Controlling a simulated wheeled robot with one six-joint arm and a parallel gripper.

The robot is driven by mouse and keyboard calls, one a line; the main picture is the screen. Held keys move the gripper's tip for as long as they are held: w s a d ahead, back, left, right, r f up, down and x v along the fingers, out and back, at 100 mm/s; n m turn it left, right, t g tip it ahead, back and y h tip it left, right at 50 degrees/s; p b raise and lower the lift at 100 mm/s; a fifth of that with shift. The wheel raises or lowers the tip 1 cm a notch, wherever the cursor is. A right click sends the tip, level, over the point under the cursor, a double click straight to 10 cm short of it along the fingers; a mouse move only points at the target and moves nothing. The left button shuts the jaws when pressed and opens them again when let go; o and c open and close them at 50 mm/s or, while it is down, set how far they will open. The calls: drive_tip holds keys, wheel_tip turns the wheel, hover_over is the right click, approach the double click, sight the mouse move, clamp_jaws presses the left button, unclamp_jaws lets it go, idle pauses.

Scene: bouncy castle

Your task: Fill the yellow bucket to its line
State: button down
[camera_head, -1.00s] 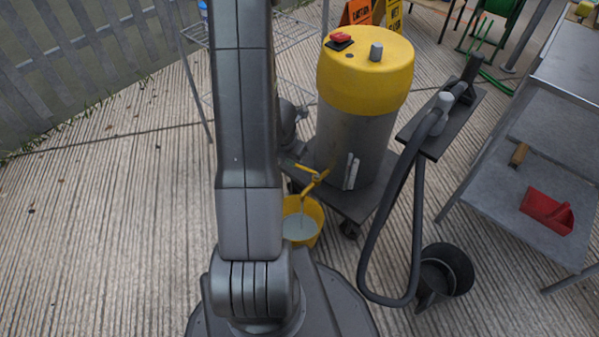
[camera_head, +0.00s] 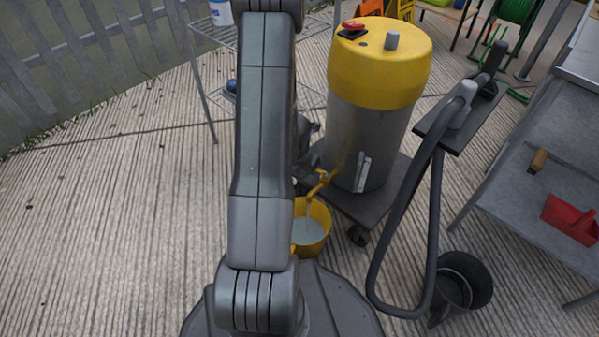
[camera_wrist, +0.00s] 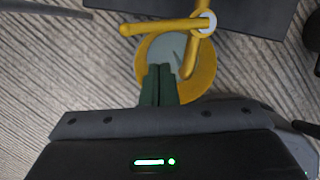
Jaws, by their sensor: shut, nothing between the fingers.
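The yellow bucket (camera_head: 326,234) stands on the ground beside the drum's wheeled base, with pale grey liquid (camera_head: 307,231) inside. It also shows in the wrist view (camera_wrist: 207,78). I cannot make out a fill line. A yellow tap (camera_wrist: 199,42) with a bar-like lever (camera_wrist: 160,27) hangs over the bucket; the tap also shows in the head view (camera_head: 318,188). My gripper (camera_wrist: 160,70) is shut and empty, its dark green fingertips over the bucket's near side, just below the lever in the picture. I cannot tell whether liquid is flowing. My arm hides part of the bucket in the head view.
The grey drum with a yellow top (camera_head: 378,75) stands behind the bucket. A dark hose (camera_head: 400,215) loops down at right, near a black bucket (camera_head: 470,280). Open ground lies left.

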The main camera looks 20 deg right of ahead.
drive_tip(key=shift+w+d+f+p, duration=0.1)
drive_tip(key=shift+w+d+p, duration=0.55)
drive_tip(key=shift+w+d, duration=0.25)
drive_tip(key=shift+w+d+m+g+p, duration=0.2)
drive_tip(key=shift+w+m+p, duration=0.15)
drive_tip(key=shift+m+p, duration=0.4)
drive_tip(key=shift+w+d+m+g+p, duration=0.1)
drive_tip(key=shift+w+d+m+p, duration=0.2)
drive_tip(key=shift+m+p, duration=0.4)
drive_tip(key=shift+a, duration=0.2)
